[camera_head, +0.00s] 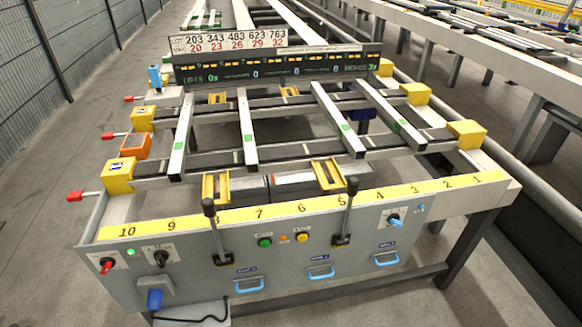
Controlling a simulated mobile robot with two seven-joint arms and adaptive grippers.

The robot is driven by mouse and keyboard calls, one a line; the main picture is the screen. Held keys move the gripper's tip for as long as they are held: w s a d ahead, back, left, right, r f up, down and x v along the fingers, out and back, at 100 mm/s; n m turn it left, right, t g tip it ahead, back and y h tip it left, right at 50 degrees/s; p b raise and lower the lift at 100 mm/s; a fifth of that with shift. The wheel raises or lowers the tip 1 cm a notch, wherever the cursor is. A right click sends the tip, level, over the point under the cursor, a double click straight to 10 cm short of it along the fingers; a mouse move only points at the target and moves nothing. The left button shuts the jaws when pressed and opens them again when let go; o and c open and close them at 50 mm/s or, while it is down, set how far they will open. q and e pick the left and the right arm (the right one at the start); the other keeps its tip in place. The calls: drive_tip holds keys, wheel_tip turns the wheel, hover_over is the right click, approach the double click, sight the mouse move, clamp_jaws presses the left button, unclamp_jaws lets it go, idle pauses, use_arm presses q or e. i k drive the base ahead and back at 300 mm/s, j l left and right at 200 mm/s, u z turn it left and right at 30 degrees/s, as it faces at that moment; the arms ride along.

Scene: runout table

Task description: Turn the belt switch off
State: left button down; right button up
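The grey front panel (190,285) of the runout table carries several rotary switches. A red-handled switch (107,265) is at its left end. A black switch (160,258) is right of it, with a lit green lamp (131,252) between them. A blue switch (393,221) is near the right end. The labels are too small to read, so I cannot tell which is the belt switch. A green button (265,242) and a yellow button (302,237) are in the middle. Neither of my grippers is in view.
Two upright black levers (216,232) (348,212) stand before the panel. Blue handles (320,272) sit low on it. A blue plug (154,298) is at lower left. Metal bars (247,130) lie across the table. A fence (60,50) runs along the left; the floor there is clear.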

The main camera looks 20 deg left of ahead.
sight(107, 263)
drive_tip(key=u, duration=2.15)
